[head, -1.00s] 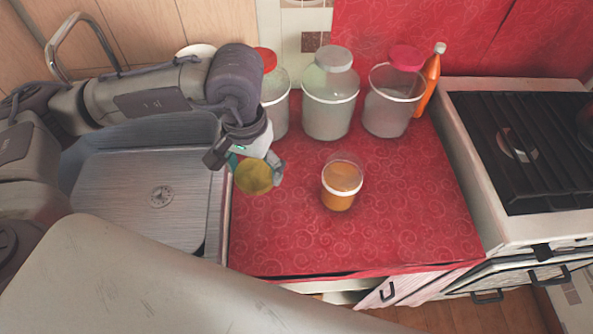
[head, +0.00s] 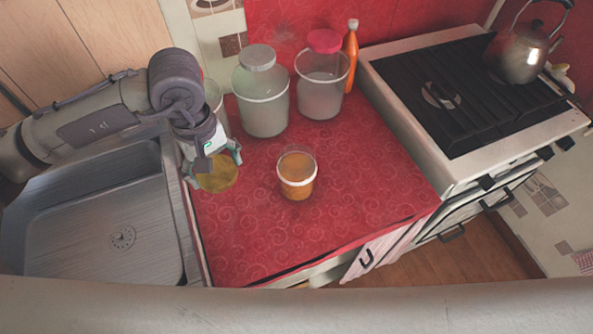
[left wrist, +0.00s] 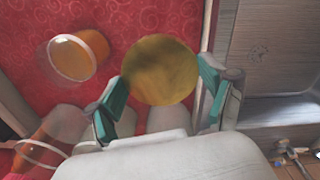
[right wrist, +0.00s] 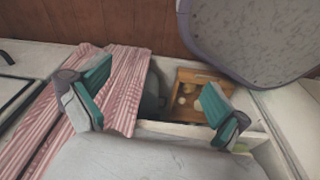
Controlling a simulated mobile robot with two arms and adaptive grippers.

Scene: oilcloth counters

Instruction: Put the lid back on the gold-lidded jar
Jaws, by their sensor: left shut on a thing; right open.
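The gold lid (head: 217,175) is a round yellow disc held by my left gripper (head: 212,162) above the left part of the red counter. In the left wrist view the lid (left wrist: 160,70) sits between the two green-padded fingers (left wrist: 158,98). The open jar (head: 297,178) with orange-brown contents stands upright on the red cloth, just right of the lid and apart from it. It also shows in the left wrist view (left wrist: 80,57). My right gripper (right wrist: 152,92) is open and empty; the head view does not show it.
A grey-lidded jar (head: 262,100), a red-lidded jar (head: 322,88) and an orange bottle (head: 351,58) stand at the back. The sink (head: 100,215) is left, the stove (head: 450,95) right with a kettle (head: 520,52). The counter's front is clear. A striped cloth (right wrist: 105,95) hangs below.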

